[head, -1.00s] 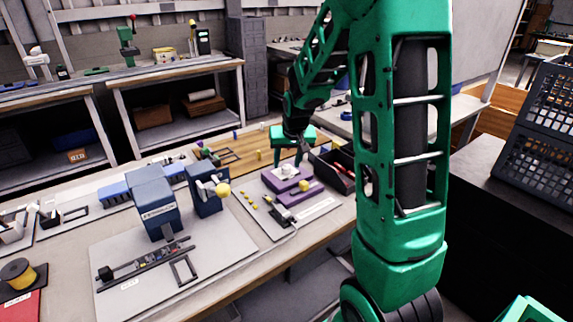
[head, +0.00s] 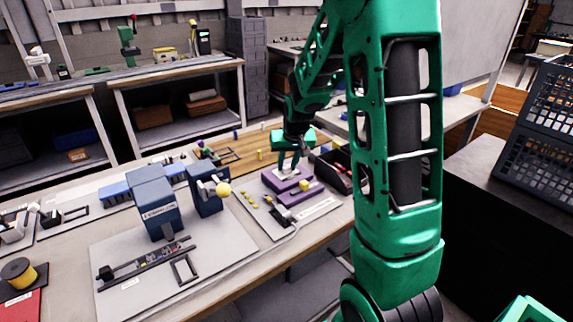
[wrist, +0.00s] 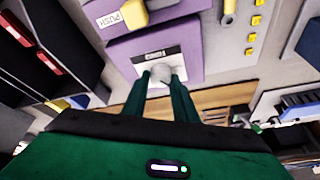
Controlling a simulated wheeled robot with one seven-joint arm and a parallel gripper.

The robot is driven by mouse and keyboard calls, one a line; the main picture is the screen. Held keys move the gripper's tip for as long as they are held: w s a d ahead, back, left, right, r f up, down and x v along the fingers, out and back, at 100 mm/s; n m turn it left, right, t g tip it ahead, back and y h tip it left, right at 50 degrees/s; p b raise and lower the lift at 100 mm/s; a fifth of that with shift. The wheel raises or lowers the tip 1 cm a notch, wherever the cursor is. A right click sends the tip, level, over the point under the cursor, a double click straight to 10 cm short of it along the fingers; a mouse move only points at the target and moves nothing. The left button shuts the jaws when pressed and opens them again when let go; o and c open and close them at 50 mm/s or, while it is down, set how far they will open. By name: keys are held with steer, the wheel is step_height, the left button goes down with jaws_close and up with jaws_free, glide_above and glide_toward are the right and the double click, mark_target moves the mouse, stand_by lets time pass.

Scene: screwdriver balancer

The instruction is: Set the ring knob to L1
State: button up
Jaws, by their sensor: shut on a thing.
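A purple device (head: 272,182) with a pale top plate stands on a light board on the bench. In the wrist view the same purple device (wrist: 195,48) shows a light plate with a dark label (wrist: 156,55). A pale ring knob (wrist: 160,76) sits on that plate. My gripper (wrist: 160,80) is shut on the knob, one finger on each side. In the head view my gripper (head: 288,168) reaches down onto the device. The knob's setting marks are too small to read, and the fingers hide part of the knob.
A second purple block (head: 290,198) with a yellow knob (head: 305,185) stands just in front. A dark open bin (head: 332,172) is close on the right. Several yellow pieces (head: 254,203) lie at left. Blue-grey boxes (head: 155,205) stand further left.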

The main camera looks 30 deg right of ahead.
steer(key=shift+d, duration=0.1)
steer(key=n+y, duration=0.2)
steer(key=n, duration=0.3)
steer(key=shift+d+n, duration=0.1)
steer(key=shift+n, duration=0.3)
steer(key=n+y, duration=0.1)
steer(key=n, duration=0.2)
steer(key=n+g+y, duration=0.1)
steer(key=n, duration=0.1)
steer(key=shift+w+d+n, duration=0.1)
steer(key=shift+w+n, duration=0.05)
steer(key=shift+n, duration=0.25)
steer(key=shift+r+y, duration=0.1)
steer(key=shift+y, duration=0.2)
steer(key=o, duration=1)
steer(key=shift+o, duration=0.2)
